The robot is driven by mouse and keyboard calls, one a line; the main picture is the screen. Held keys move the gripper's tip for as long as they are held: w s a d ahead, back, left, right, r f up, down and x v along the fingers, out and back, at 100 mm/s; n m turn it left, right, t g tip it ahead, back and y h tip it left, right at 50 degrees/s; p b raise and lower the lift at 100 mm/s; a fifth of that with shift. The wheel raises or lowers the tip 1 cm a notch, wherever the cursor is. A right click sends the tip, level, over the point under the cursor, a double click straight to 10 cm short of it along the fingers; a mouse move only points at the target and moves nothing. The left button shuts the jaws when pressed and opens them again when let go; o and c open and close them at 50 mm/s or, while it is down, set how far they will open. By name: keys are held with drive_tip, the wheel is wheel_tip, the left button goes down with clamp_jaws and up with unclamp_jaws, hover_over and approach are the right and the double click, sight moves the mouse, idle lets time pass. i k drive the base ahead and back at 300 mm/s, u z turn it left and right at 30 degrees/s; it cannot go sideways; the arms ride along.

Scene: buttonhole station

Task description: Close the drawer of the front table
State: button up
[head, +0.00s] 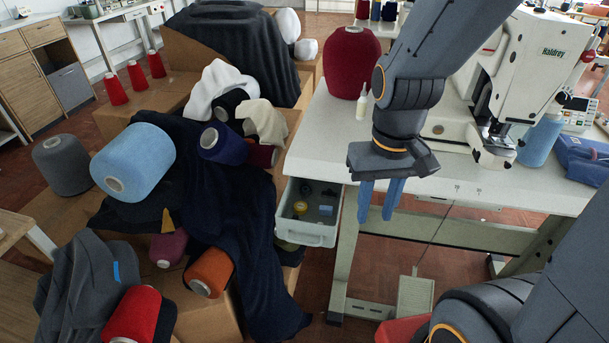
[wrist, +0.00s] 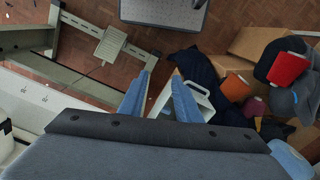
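The front table (head: 322,130) has a pale top. Its pale grey drawer (head: 308,232) is pulled out below the left part of the top. Several small items, one of them yellow (head: 300,208), lie in the drawer. My gripper (head: 378,214) points down at the table's front edge, to the right of the drawer and apart from it. Its two blue fingers are spread with nothing between them. In the wrist view the fingers (wrist: 160,72) show a gap, and part of the drawer (wrist: 204,104) shows beside the right finger, which hides some of it.
A sewing machine (head: 535,60), a red thread cone (head: 352,62) and a small bottle (head: 361,106) stand on the table. Boxes with dark cloth (head: 232,190) and thread cones crowd the drawer's left side. A pedal (head: 415,297) is below the table.

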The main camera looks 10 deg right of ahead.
sight(307, 231)
drive_tip(key=u, duration=0.35)
drive_tip(key=k, duration=0.95)
drive_tip(key=z, duration=0.35)
